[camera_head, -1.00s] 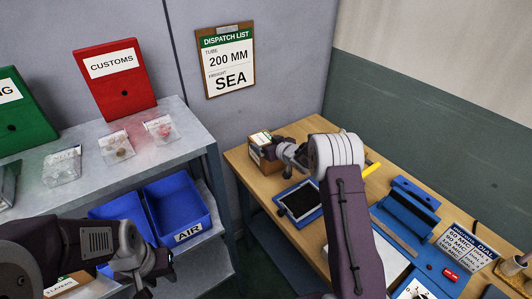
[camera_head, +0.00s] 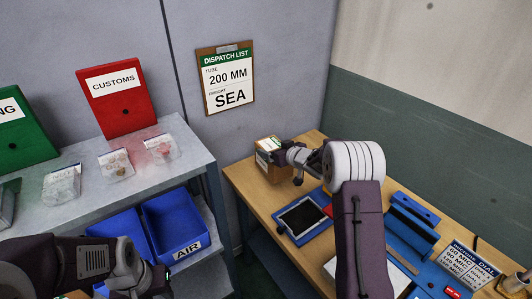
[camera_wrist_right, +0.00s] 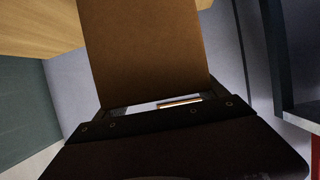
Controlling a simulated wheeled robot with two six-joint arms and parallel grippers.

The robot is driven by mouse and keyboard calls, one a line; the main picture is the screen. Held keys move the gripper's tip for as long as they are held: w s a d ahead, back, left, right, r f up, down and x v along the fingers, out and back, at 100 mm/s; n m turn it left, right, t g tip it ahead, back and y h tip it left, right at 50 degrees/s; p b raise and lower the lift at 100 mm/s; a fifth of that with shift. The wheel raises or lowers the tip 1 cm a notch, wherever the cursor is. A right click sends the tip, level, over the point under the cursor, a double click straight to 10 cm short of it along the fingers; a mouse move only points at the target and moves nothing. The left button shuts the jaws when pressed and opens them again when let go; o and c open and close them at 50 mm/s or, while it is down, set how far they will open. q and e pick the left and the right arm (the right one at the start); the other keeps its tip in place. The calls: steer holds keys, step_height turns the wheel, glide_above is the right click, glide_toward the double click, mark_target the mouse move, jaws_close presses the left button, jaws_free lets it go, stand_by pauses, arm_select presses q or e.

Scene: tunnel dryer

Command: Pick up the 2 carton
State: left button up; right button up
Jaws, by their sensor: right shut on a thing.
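A small brown carton (camera_head: 266,161) with pale labels is at the far left corner of the wooden table in the head view. My right gripper (camera_head: 286,157) reaches it from the right and is shut on it. In the right wrist view the carton's plain brown face (camera_wrist_right: 145,45) rises from between the fingers. I cannot tell whether its base touches the table. My left gripper (camera_head: 155,282) is low at the left, by the shelf, and its fingers are not clear.
The wooden table (camera_head: 245,180) holds a black-screened tablet (camera_head: 301,218), blue fixtures (camera_head: 412,222) and a dial sign (camera_head: 466,268). A grey shelf (camera_head: 200,160) with bagged samples and blue bins (camera_head: 175,222) stands left. A dispatch list (camera_head: 227,80) hangs behind.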

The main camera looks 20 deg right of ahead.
steer(key=s+d+r+p, duration=0.1)
steer(key=s+d+r, duration=0.3)
steer(key=d+r, duration=0.1)
steer(key=shift+s+d, duration=0.35)
steer(key=shift+d, duration=0.45)
